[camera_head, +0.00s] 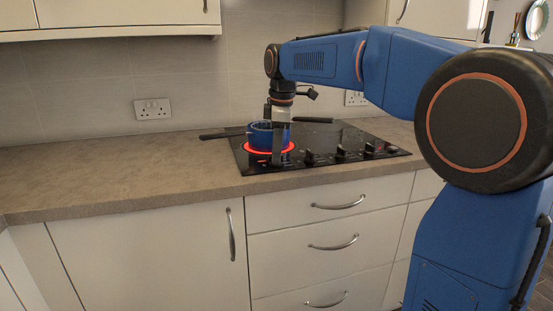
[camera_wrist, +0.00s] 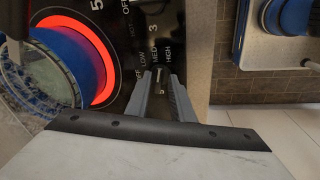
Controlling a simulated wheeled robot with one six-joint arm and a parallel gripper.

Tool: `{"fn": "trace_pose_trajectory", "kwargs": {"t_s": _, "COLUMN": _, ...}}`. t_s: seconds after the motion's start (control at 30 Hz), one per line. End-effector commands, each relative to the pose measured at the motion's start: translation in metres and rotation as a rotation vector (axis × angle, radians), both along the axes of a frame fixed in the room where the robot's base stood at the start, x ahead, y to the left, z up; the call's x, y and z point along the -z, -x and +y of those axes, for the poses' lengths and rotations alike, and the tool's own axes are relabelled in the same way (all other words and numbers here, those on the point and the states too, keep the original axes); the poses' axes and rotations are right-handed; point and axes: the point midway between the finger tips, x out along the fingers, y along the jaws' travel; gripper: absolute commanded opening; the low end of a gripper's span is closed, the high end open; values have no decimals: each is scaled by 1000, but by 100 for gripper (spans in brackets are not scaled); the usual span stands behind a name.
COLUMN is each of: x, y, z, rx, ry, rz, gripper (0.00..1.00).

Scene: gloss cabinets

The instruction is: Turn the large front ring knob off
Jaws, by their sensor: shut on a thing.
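The black cooktop (camera_head: 330,138) lies in the counter, and its large front ring (camera_head: 252,148) glows red under a blue pot (camera_head: 258,137). In the wrist view the glowing ring (camera_wrist: 105,80) curves around the side of the blue pot (camera_wrist: 62,60). My gripper (camera_head: 282,158) points down at the cooktop's front edge, right of the pot. In the wrist view my gripper (camera_wrist: 161,80) has its two fingers closed on a small knob (camera_wrist: 160,76), beside printed OFF, LOW, MED and HIGH marks. The knob is mostly hidden between the fingers, so its setting cannot be read.
More knobs, including one just right of my gripper (camera_head: 311,157), line the cooktop's front edge. Dark pan handles (camera_head: 222,133) reach left and right behind the pot. The counter (camera_head: 120,175) to the left is clear. Drawers with handles (camera_head: 338,202) are below.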

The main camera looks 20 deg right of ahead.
Motion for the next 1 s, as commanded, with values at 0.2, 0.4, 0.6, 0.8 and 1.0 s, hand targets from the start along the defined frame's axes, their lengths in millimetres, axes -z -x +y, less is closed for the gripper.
{"fn": "trace_pose_trajectory", "kwargs": {"t_s": 0.2, "x": 9, "y": -3, "z": -4, "rx": -192, "ry": 5, "rz": 12, "gripper": 11}}
{"fn": "trace_pose_trajectory", "kwargs": {"t_s": 0.4, "x": 9, "y": -3, "z": -5, "rx": -375, "ry": 4, "rz": 12, "gripper": 8}}
{"fn": "trace_pose_trajectory", "kwargs": {"t_s": 0.6, "x": 8, "y": -4, "z": -7, "rx": -560, "ry": 5, "rz": 10, "gripper": 6}}
{"fn": "trace_pose_trajectory", "kwargs": {"t_s": 0.8, "x": 8, "y": -4, "z": -8, "rx": -725, "ry": 5, "rz": 13, "gripper": 6}}
{"fn": "trace_pose_trajectory", "kwargs": {"t_s": 1.0, "x": 9, "y": -4, "z": -8, "rx": -773, "ry": 5, "rz": 12, "gripper": 6}}
